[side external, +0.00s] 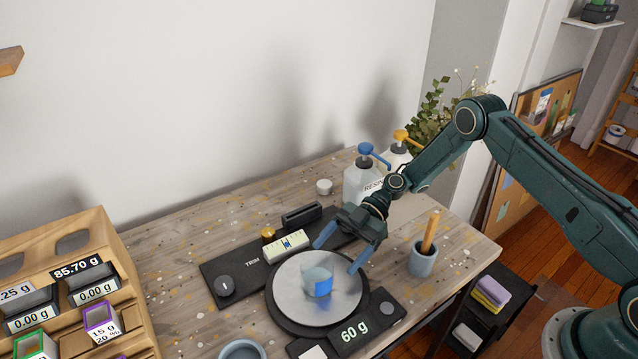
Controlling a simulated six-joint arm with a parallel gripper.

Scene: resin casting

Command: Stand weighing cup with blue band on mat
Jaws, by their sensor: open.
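A clear weighing cup (309,272) with a blue patch on its side stands upright on the round silver plate (345,300) of a black scale. The scale's display (354,331) reads 60 g. My gripper (342,248) is open, its two blue fingertips spread and pointing down. It hangs just behind and to the right of the cup and holds nothing. Whether a finger touches the cup cannot be told.
A grey cup with wooden sticks (421,262) stands right of the scale. Pump bottles (362,182) stand behind my gripper. A wooden rack (95,245) with weight displays fills the left. A grey bowl (242,350) is at the front. Bare tabletop (180,240) lies at the back left.

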